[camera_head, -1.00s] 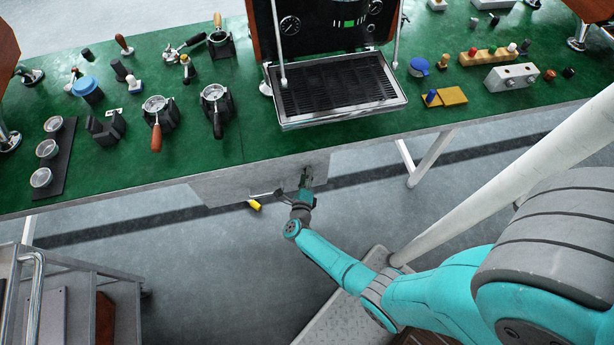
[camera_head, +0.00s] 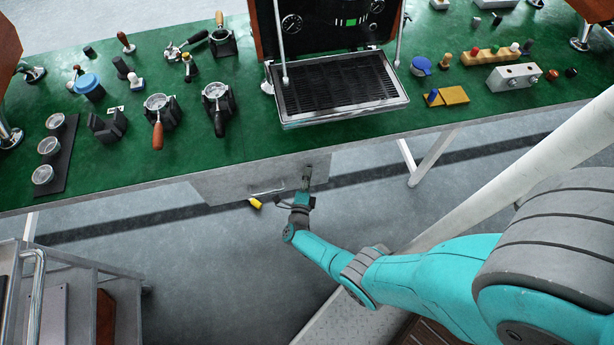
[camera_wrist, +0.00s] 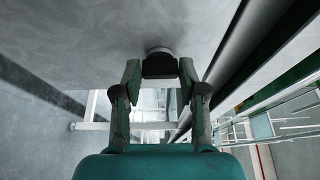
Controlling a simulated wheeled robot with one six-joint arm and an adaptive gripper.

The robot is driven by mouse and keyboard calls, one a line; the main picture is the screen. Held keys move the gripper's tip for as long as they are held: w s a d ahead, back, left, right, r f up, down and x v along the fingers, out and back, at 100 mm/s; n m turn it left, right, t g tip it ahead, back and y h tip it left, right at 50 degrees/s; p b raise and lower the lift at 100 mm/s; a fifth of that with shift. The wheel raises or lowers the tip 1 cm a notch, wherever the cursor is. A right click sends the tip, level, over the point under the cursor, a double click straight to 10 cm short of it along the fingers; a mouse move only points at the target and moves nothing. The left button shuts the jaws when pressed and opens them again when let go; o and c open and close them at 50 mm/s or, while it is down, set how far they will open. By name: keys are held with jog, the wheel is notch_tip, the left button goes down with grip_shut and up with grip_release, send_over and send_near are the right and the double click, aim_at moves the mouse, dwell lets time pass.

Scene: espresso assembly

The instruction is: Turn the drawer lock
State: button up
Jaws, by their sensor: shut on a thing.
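In the wrist view, the drawer's face (camera_wrist: 110,25) fills the upper left. The dark drawer lock (camera_wrist: 160,66) stands out from it on a light round collar. My gripper (camera_wrist: 160,72) is shut on the lock, one fingertip on each side. In the head view my gripper (camera_head: 305,184) is at the right end of the drawer face. The lock is too small there to tell its angle.
A yellow object (camera_head: 255,203) shows just below the drawer's lower edge, left of my gripper. The espresso machine's drip tray (camera_head: 338,88) is above on the green table (camera_head: 270,145). A white table leg (camera_head: 432,160) is to the right. Floor is open below the drawer.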

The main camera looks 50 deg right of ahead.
jog(key=o, duration=1.1)
jog(key=shift+o, duration=0.2)
jog(key=v, duration=1.2)
jog(key=shift+f, duration=0.1)
